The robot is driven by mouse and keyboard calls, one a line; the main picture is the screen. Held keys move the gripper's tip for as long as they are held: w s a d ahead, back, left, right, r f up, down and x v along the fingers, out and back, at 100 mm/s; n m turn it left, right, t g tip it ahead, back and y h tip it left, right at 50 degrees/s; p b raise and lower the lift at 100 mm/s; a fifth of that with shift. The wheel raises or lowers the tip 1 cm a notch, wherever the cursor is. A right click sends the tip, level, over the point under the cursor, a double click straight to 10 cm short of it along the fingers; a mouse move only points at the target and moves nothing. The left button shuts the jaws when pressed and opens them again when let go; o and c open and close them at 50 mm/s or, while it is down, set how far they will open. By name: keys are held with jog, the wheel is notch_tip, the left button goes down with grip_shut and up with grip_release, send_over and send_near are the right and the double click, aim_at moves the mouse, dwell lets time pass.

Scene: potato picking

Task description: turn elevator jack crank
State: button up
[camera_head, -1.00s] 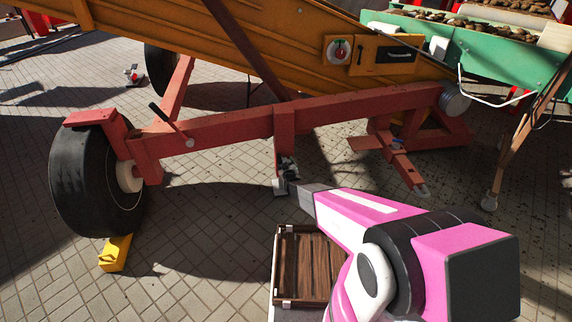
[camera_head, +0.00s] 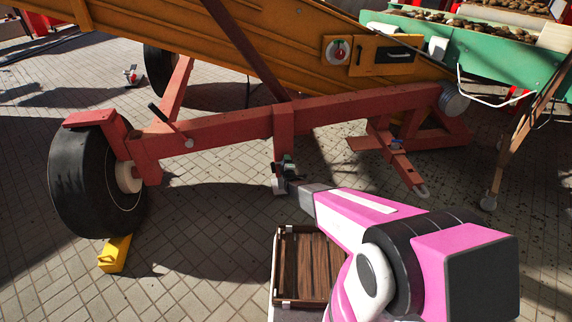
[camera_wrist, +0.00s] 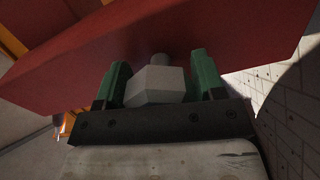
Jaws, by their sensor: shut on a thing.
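The elevator (camera_head: 345,65) is an orange conveyor on a red wheeled frame. My gripper (camera_head: 285,165) is small and dark in the head view, at the lower end of a short red post (camera_head: 284,125) under the frame beam. In the wrist view, the green fingers of my gripper (camera_wrist: 158,72) stand on either side of a pale grey faceted piece (camera_wrist: 155,86), which looks like part of the jack crank. They are shut on it. A short grey shaft (camera_wrist: 160,58) runs from it toward the red beam (camera_wrist: 165,35). The crank's full shape is hidden.
A black tyre (camera_head: 85,180) with a yellow chock (camera_head: 115,253) stands at the left. A wooden crate (camera_head: 278,262) lies in front, beside my arm. The red tow hitch (camera_head: 405,172) is to the right. Paved floor (camera_head: 195,220) is clear between tyre and crate.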

jog(key=n, duration=0.6)
jog(key=shift+n, duration=0.3)
dwell(0.4)
jog(key=o, duration=1.3)
jog(key=shift+r, duration=0.1)
